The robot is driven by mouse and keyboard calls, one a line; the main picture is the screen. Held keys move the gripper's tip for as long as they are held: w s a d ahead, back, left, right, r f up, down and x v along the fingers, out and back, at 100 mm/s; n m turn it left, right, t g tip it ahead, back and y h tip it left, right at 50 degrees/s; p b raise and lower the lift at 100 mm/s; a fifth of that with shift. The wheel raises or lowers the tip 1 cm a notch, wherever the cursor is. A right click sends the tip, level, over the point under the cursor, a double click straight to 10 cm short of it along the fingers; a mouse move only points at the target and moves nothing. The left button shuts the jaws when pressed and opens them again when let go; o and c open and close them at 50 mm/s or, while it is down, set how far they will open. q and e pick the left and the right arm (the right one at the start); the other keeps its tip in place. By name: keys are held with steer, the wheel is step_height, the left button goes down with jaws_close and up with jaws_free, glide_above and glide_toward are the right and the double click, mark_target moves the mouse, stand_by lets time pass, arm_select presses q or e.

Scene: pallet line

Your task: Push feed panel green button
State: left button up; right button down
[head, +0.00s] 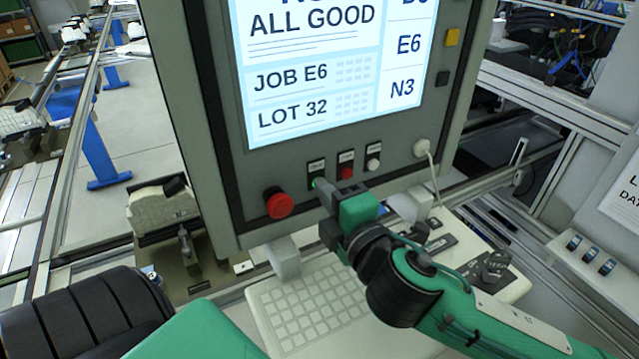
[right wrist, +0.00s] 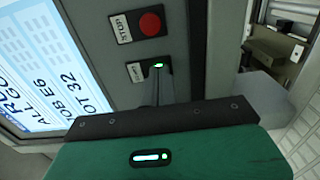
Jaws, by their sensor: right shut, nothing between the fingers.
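The feed panel (head: 232,180) is a grey upright box with a lit screen. Its green button (head: 315,183) is small and glowing, leftmost in a short row under the screen. It also shows in the right wrist view (right wrist: 158,66), just past my fingertips. My right gripper (head: 322,187) is shut and empty, its fingertips at the green button and partly covering it. I cannot tell whether they touch it or whether it is pressed in. In the right wrist view the narrow fingers (right wrist: 160,76) point at the button. My left gripper is not in view.
A red button (head: 346,172) and a white button (head: 373,163) sit right of the green one. A red mushroom knob (head: 279,203) is at its lower left. A keyboard (head: 310,305) lies below the panel. A plugged white cable (head: 422,149) hangs at the right.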

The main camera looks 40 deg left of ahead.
steer(key=v, duration=0.5)
stand_by(0.7)
stand_by(0.5)
